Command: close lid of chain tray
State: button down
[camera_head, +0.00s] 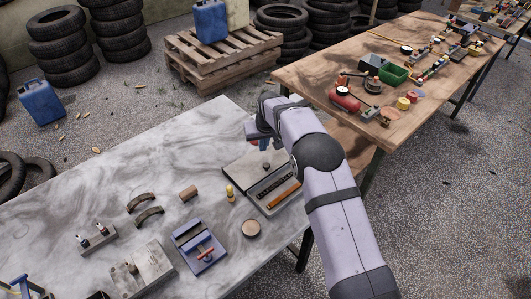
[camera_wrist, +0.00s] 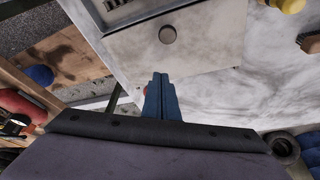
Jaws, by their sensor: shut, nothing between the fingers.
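The chain tray (camera_head: 267,206) is a grey metal box on the grey marbled bench, with a dark chain and an orange strip inside. Its flat lid (camera_head: 240,170) is open, lying back on the far side of the tray. A round dark knob stands on the lid (camera_wrist: 200,45), and the knob (camera_wrist: 167,34) shows clearly in the wrist view. My gripper (camera_wrist: 160,76) has its blue fingers together and empty, just off the lid's outer edge. In the head view my arm hides most of my gripper and the tray's right end.
A yellow figure-like piece (camera_head: 230,193) and a round tan disc (camera_head: 251,228) stand close to the tray. A blue fixture (camera_head: 199,246) is further left. A wooden table (camera_head: 300,75) with tools is at right, beyond a gap.

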jog(key=shift+w+f, duration=0.1)
jog(key=shift+f, duration=0.45)
jog(key=shift+s+d+p, duration=0.15)
jog(key=shift+s+p, duration=0.25)
jog(key=shift+s, duration=0.15)
jog(key=shift+s+d+p, duration=0.15)
jog(key=shift+s+p, duration=0.25)
jog(key=shift+s, duration=0.15)
jog(key=shift+s+d+f+p, duration=0.15)
jog(key=shift+s+p, duration=0.05)
jog(key=shift+s, duration=0.2)
jog(key=shift+s+d+f+p, duration=0.1)
jog(key=shift+s+p, duration=0.1)
jog(key=shift+s, duration=0.15)
jog(key=s+d+b, duration=0.1)
jog(key=s+d, duration=0.8)
jog(key=shift+s+d, duration=0.1)
jog(key=shift+s+d+f, duration=0.1)
jog(key=shift+s+f, duration=0.05)
